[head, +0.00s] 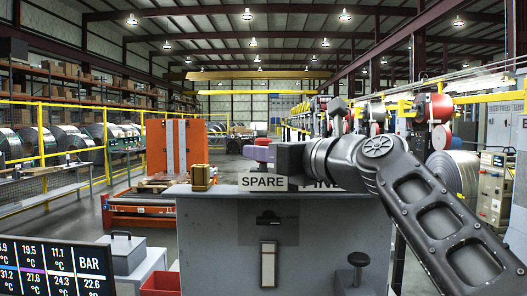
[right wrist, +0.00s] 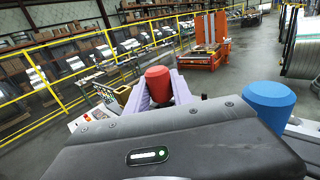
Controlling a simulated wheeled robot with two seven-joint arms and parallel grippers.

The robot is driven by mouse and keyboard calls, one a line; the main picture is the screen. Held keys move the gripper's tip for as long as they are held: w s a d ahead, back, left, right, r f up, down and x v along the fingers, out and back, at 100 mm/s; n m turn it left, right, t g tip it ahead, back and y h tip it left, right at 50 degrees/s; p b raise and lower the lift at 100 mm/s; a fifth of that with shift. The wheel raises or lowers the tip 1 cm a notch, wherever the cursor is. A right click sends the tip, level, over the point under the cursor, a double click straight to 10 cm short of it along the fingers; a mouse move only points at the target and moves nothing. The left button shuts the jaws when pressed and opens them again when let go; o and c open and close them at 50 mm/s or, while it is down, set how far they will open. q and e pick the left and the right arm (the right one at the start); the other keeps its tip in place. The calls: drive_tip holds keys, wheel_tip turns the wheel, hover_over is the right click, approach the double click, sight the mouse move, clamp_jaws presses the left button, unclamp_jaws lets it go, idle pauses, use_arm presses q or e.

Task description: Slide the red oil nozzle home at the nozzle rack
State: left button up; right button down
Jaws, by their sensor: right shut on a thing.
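The red oil nozzle (right wrist: 158,85) stands between the two lavender fingers of my right gripper (right wrist: 160,92) in the right wrist view. The gripper is shut on it. In the head view my right gripper (head: 258,154) is above the grey cabinet's top, near the SPARE label (head: 262,183); only a small red patch shows at its fingers. A second label is partly hidden by my right arm. A blue nozzle-like piece (right wrist: 270,103) shows at the right of the right wrist view. The seat for the red nozzle cannot be made out. My left gripper is not in view.
A brass-coloured block (head: 203,177) stands on the left end of the grey cabinet (head: 210,235). A display panel (head: 52,265) is at the lower left, with a grey box (head: 122,252) beside it. An orange stand (head: 176,148) and yellow railings are behind.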

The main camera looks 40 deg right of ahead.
drive_tip(key=shift+f, duration=0.35)
drive_tip(key=c, duration=1)
unclamp_jaws()
drive_tip(key=shift+c, duration=0.2)
drive_tip(key=shift+s+b, duration=0.1)
drive_tip(key=shift+b, duration=0.2)
drive_tip(key=s+b, duration=0.1)
drive_tip(key=s, duration=0.6)
drive_tip(key=shift+s+d+b, duration=0.25)
drive_tip(key=shift+s+b, duration=0.05)
drive_tip(key=shift+b, duration=0.05)
